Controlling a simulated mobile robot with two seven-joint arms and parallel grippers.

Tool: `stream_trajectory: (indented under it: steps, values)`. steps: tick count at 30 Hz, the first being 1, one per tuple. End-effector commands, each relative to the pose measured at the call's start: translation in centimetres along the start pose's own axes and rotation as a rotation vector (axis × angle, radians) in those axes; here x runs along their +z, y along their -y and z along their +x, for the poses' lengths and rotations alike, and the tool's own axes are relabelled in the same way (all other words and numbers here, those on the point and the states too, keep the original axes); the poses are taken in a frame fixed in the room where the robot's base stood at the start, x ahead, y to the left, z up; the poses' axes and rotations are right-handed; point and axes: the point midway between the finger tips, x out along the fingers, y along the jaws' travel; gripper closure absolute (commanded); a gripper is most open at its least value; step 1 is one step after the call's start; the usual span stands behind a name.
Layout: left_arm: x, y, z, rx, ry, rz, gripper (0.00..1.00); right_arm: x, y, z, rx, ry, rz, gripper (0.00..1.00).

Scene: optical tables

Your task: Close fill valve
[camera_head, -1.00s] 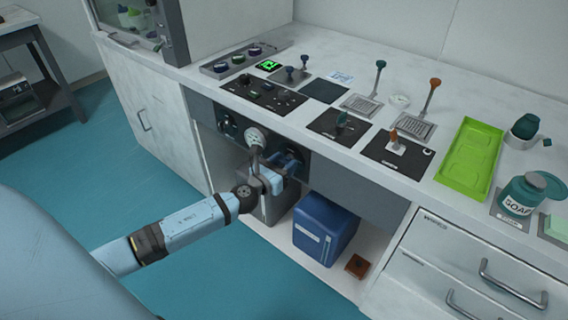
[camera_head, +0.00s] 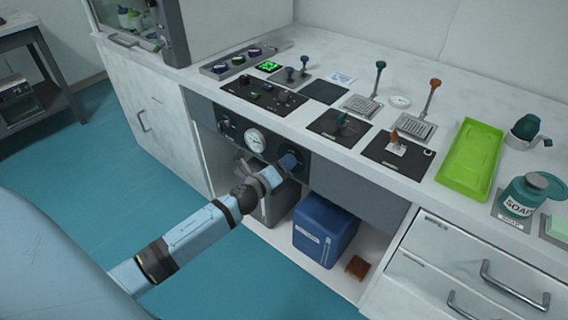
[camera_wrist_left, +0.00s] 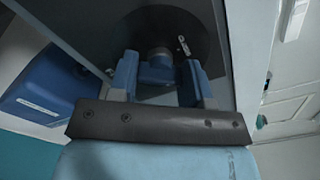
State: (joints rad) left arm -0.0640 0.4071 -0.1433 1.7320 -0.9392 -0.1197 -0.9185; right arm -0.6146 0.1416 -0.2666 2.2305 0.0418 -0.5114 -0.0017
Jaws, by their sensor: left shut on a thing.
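The black valve panel (camera_head: 228,128) is set in the front of the counter, with a round white gauge (camera_head: 254,141) in its middle. A blue valve handle (camera_wrist_left: 157,72) sits on a round dark plate (camera_wrist_left: 190,32) with a small light marker. My left gripper (camera_head: 283,168) reaches the right part of this panel. In the left wrist view, the two blue fingers of my left gripper (camera_wrist_left: 160,82) stand on either side of the handle and are shut on it. In the head view the gripper largely hides the handle. My right gripper is not in view.
Below the panel, a blue box (camera_head: 325,229) and a grey box (camera_head: 280,203) stand in the open bay. On the counter are levers, a green tray (camera_head: 470,158) and a soap bottle (camera_head: 522,197). Drawers with handles (camera_head: 515,285) are at the right.

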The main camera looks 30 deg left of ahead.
Motion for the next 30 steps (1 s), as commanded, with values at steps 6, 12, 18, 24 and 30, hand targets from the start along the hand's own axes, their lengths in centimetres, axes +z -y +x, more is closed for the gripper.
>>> stream_trajectory:
  steps: [6, 12, 18, 24, 30]
  values:
    - [-0.04, 0.11, -0.06, 0.001, -0.001, -0.208, 0.79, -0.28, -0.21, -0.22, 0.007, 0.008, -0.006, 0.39]
    - [-0.03, 0.11, -0.06, 0.002, -0.002, -0.385, 0.79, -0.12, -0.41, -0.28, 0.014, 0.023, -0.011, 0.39]
    - [-0.01, 0.09, -0.06, 0.002, -0.001, -0.529, 0.79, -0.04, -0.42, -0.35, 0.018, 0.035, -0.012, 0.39]
    - [-0.06, 0.03, -0.06, 0.002, -0.001, -0.627, 0.79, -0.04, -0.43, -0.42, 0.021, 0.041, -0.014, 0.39]
    - [-0.10, 0.00, -0.06, 0.001, -0.002, -0.677, 0.79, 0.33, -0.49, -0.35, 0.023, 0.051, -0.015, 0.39]
